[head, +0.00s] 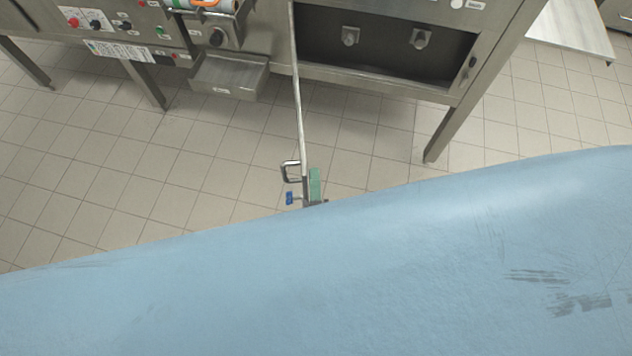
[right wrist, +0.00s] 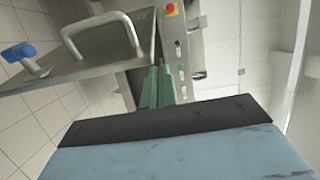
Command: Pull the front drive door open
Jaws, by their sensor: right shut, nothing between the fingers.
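The front drive door (head: 299,110) stands swung out from the machine and shows nearly edge-on in the head view. Its metal handle (head: 291,171) and blue latch (head: 290,198) are on its left face near the free end. In the right wrist view the door panel (right wrist: 85,62) fills the upper left, with the handle (right wrist: 100,34) and blue latch (right wrist: 20,52). My right gripper (head: 315,180), with green fingers, is shut and empty just right of the door's free end; the fingers also show in the right wrist view (right wrist: 157,88). Whether they touch the door is unclear. My left gripper is out of view.
The open compartment (head: 385,45) behind the door holds two metal fittings. A metal box (head: 229,76) and control knobs (head: 124,25) are left of the door. A machine leg (head: 445,130) stands at right. Tiled floor (head: 120,170) is clear. My blue arm covers the lower head view.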

